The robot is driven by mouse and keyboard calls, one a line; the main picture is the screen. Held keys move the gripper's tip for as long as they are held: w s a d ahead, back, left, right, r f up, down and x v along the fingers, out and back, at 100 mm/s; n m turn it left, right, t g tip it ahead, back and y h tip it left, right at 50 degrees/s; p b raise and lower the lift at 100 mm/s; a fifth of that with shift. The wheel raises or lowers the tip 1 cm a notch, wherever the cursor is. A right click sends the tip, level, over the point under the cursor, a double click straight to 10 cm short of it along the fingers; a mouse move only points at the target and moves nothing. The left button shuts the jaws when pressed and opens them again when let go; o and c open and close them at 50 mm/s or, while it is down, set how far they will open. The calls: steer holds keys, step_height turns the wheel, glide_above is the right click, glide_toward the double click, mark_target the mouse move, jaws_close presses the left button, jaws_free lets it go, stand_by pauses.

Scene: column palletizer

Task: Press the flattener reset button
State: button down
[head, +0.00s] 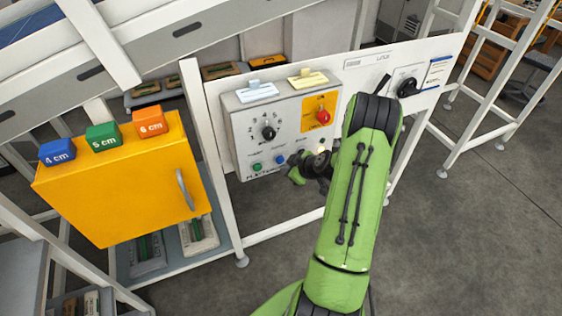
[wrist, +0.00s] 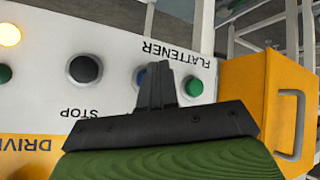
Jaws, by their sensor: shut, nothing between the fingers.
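The grey flattener panel (head: 290,135) carries a row of buttons along its lower edge. A blue button (head: 280,159) sits right of a green button (head: 256,167); its label is too small to read. In the wrist view, upside down, the blue button (wrist: 141,77) is partly hidden behind my gripper (wrist: 163,70), with the green button (wrist: 194,87) just to the right. A dark button (wrist: 85,69) marked STOP is to the left. My gripper is shut and empty, its tips close to the blue button; I cannot tell whether they touch.
The panel has a black dial (head: 268,132) and a red switch (head: 323,116) on a yellow plate. An orange cabinet (head: 120,185) with labelled blocks on top stands left. Another black rotary switch (head: 408,88) is further right. The floor right is open.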

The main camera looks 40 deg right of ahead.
steer(key=shift+w, duration=0.1)
steer(key=shift+w+d+b, duration=0.15)
steer(key=shift+w+b, duration=0.2)
steer(key=shift+b, duration=0.15)
steer(key=shift+w+d+b, duration=0.15)
steer(key=shift+w+b, duration=0.15)
steer(key=shift+w, duration=0.2)
stand_by(0.5)
stand_by(0.3)
steer(key=shift+s+a+b, duration=0.3)
steer(key=shift+s+b, duration=0.3)
steer(key=shift+s, duration=0.3)
steer(key=s+b, duration=0.1)
steer(key=s, duration=0.1)
steer(key=s+a+b, duration=0.1)
steer(key=s+b, duration=0.1)
steer(key=shift+s+a, duration=0.2)
steer(key=shift+s, duration=0.2)
